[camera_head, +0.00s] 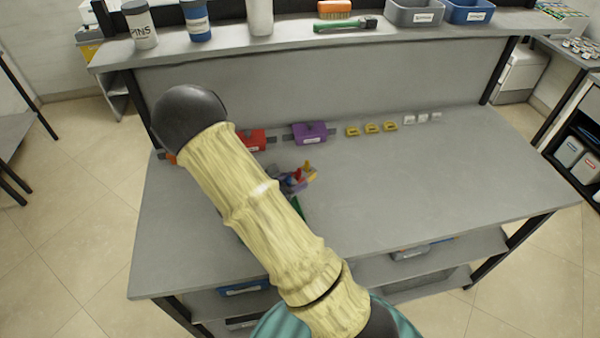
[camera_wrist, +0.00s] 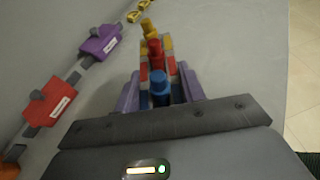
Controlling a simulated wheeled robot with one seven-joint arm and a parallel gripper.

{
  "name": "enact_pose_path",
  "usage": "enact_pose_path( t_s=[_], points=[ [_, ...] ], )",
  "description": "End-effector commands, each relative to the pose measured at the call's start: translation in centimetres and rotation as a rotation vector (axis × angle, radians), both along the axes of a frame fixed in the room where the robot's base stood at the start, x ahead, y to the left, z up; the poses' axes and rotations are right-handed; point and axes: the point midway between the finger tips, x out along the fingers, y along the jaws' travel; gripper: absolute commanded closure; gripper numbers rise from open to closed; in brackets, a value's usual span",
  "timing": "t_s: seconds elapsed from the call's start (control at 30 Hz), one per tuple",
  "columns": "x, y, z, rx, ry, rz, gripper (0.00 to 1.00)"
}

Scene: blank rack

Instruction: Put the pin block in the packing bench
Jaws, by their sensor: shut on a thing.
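The pin block (camera_wrist: 170,66) has a row of upright blue, red and yellow pins. My gripper (camera_wrist: 160,90) is shut on it, with a purple finger along each side in the wrist view. In the head view the pin block (camera_head: 310,176) shows small beyond my arm, over the left middle of the grey bench (camera_head: 430,185). My gripper (camera_head: 291,183) is partly hidden there by my own arm. I cannot tell whether the block touches the bench top or hangs just above it.
Red (camera_head: 252,139) and purple (camera_head: 310,133) holders stand along the bench's back, with small yellow pieces (camera_head: 371,128) and white pieces (camera_head: 422,117) to their right. A raised shelf (camera_head: 290,37) holds jars, a brush and bins.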

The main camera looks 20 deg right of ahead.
Motion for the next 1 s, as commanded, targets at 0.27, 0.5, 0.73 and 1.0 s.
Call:
enact_pose_path(
  t_s=[0.27,0.5,0.73,1.0],
  points=[
    [-0.6,5.3,0.0,-0.003,0.008,0.199,0.83],
    [-1.7,8.5,-1.1,-0.001,0.004,0.317,0.83],
    [-1.9,9.0,-1.7,0.0,-0.002,0.336,0.83],
    [-1.9,9.0,-1.6,0.0,-0.001,0.334,0.83]
  ],
)
